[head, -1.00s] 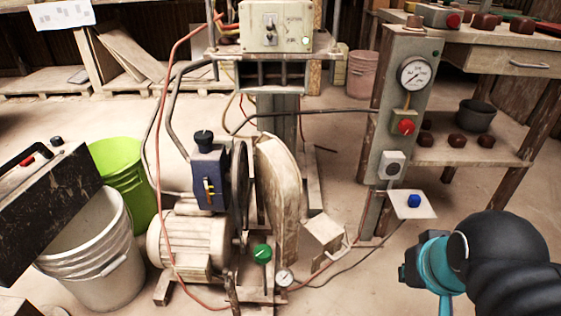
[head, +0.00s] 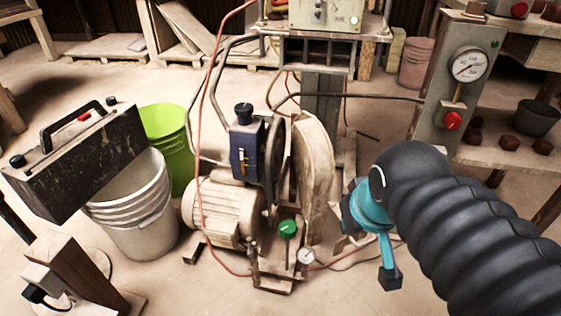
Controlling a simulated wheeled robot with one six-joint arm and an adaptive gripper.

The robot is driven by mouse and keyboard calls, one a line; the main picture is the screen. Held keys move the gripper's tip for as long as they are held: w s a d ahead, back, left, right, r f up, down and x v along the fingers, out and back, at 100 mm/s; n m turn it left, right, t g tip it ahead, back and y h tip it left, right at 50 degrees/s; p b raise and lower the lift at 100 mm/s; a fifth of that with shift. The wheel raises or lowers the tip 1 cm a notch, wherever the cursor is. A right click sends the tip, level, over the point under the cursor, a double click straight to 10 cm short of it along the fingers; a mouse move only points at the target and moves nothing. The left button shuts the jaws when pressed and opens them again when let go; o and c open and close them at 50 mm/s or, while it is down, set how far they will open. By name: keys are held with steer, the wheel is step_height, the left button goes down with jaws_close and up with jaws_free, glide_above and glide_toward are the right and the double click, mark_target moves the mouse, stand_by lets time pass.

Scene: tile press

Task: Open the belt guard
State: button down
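The belt guard (head: 318,170) is a tall, dusty beige cover with a rounded top. It stands upright just right of the dark wheel (head: 276,160) of the compressor, in the middle of the head view. I cannot tell whether it is latched. My gripper (head: 360,208), teal and black at the end of a black sleeved arm, is to the right of the guard. A small gap shows between them in the picture. Its fingers are not clear enough to tell open from shut, and the arm hides part of the floor behind.
The compressor's motor (head: 222,210), a green knob (head: 288,229) and a small gauge (head: 305,257) are low near the guard. A grey control post (head: 440,110) stands at right. White (head: 135,215) and green (head: 168,140) buckets and a black toolbox (head: 75,160) are at left. Hoses cross the floor.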

steer(key=w+a+r+n+g+h+p, duration=0.15)
steer(key=w+a+n, duration=0.35)
steer(key=w+n, duration=0.6)
steer(key=w+a+r+n+g+h+p, duration=0.1)
steer(key=w+a+r+n+g+p, duration=0.2)
steer(key=w+n, duration=0.8)
steer(key=w+d+f+b, duration=0.2)
steer(key=f, duration=0.3)
steer(key=w+d+f+m+b, duration=0.1)
steer(key=d+f+b, duration=0.1)
steer(key=f, duration=0.3)
steer(key=shift+w+d+f, duration=0.2)
steer(key=shift+w+d, duration=0.15)
steer(key=shift+d, duration=0.15)
steer(key=shift+d, duration=0.1)
